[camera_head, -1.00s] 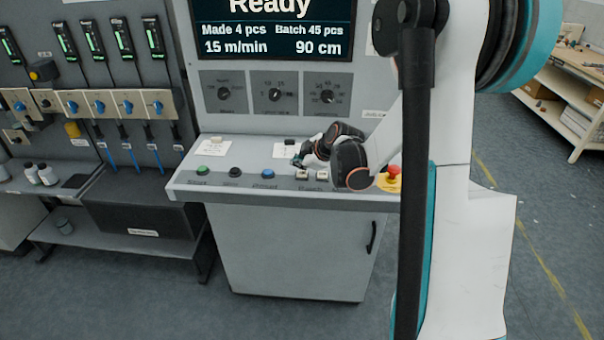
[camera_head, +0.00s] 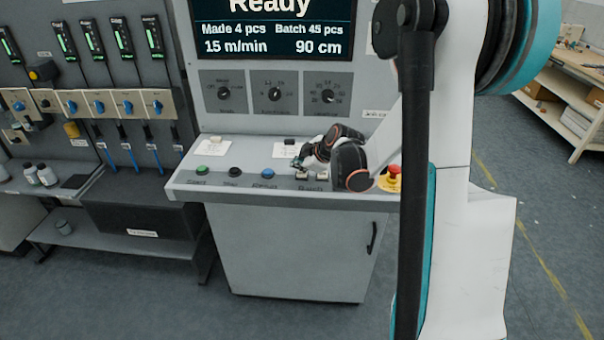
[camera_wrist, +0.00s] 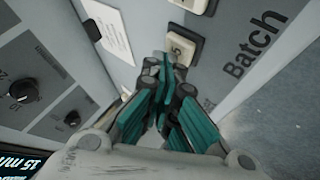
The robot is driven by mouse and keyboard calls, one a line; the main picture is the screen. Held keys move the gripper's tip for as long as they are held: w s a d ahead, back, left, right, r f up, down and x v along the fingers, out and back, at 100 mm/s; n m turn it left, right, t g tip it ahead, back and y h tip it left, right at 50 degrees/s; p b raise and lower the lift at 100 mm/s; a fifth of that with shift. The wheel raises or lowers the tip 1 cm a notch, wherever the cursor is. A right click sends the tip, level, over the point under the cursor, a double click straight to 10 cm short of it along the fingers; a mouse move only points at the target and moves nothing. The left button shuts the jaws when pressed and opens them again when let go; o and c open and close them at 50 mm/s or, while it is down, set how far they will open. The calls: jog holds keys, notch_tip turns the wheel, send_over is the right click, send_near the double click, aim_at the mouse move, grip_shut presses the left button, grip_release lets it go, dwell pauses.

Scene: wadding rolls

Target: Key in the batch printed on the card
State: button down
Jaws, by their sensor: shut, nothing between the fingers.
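My gripper (camera_head: 298,162) is shut and empty over the console's front right. A second cream key (camera_wrist: 196,5) is cut off at the top edge, and the Batch label (camera_wrist: 250,45) lies beside the pair. The display (camera_head: 275,30) reads Ready, Made 4 pcs, Batch 45 pcs, 15 m/min, 90 cm. A white card (camera_wrist: 108,30) lies near the keys; its print is too small to read.
Green (camera_head: 202,170), black (camera_head: 235,172) and blue (camera_head: 267,173) buttons line the console's front edge. A red emergency stop (camera_head: 393,171) is right of my gripper. Three dials (camera_head: 275,94) are on the upright panel. Another card (camera_head: 213,146) lies at the left.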

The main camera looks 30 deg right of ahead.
aim_at(300, 174)
jog(key=shift+f+b, duration=0.4)
dwell(0.3)
jog(key=shift+r+p, duration=0.6)
jog(key=shift+r, duration=0.25)
jog(key=shift+r, duration=0.1)
jog(key=shift+r+p, duration=1.75)
jog(key=shift+r, duration=0.75)
jog(key=shift+f, duration=0.1)
